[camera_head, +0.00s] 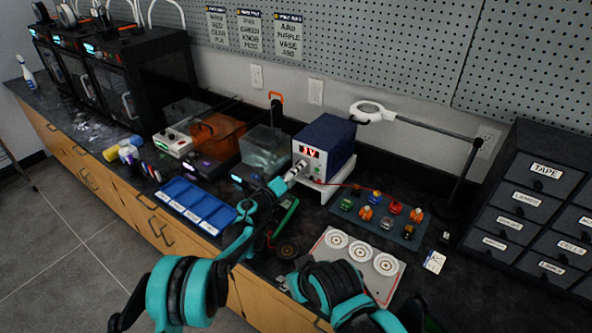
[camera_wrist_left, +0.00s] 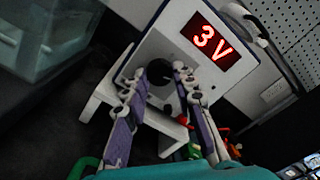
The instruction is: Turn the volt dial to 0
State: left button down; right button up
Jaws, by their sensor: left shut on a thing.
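The power supply (camera_head: 328,140) is a blue box with a pale front, standing on a white riser (camera_head: 325,190) at the back of the bench. Its red display (camera_head: 310,152) reads 3V, clearly so in the left wrist view (camera_wrist_left: 217,42). The dark volt dial (camera_wrist_left: 160,75) sits on the front below the display. My left gripper (camera_head: 296,171) reaches the front of the supply. In the left wrist view its two fingers (camera_wrist_left: 164,78) are shut on the dial, one on each side, partly hiding it. My right gripper is not in view; only my right arm shows at the bottom.
A board with several coloured parts (camera_head: 378,214) lies right of the supply, and a plate with white discs (camera_head: 350,252) lies in front. A blue tray (camera_head: 195,204), a clear tank (camera_head: 263,148) and a lamp stand (camera_head: 460,185) are around. Labelled drawers (camera_head: 540,205) stand at right.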

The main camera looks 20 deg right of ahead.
pick_arm(q)
jog(key=n, duration=1.4)
jog(key=shift+r, duration=0.1)
dwell(0.3)
jog(key=c, duration=1.2)
grip_release()
jog(key=shift+a, duration=0.1)
jog(key=v, duration=1.2)
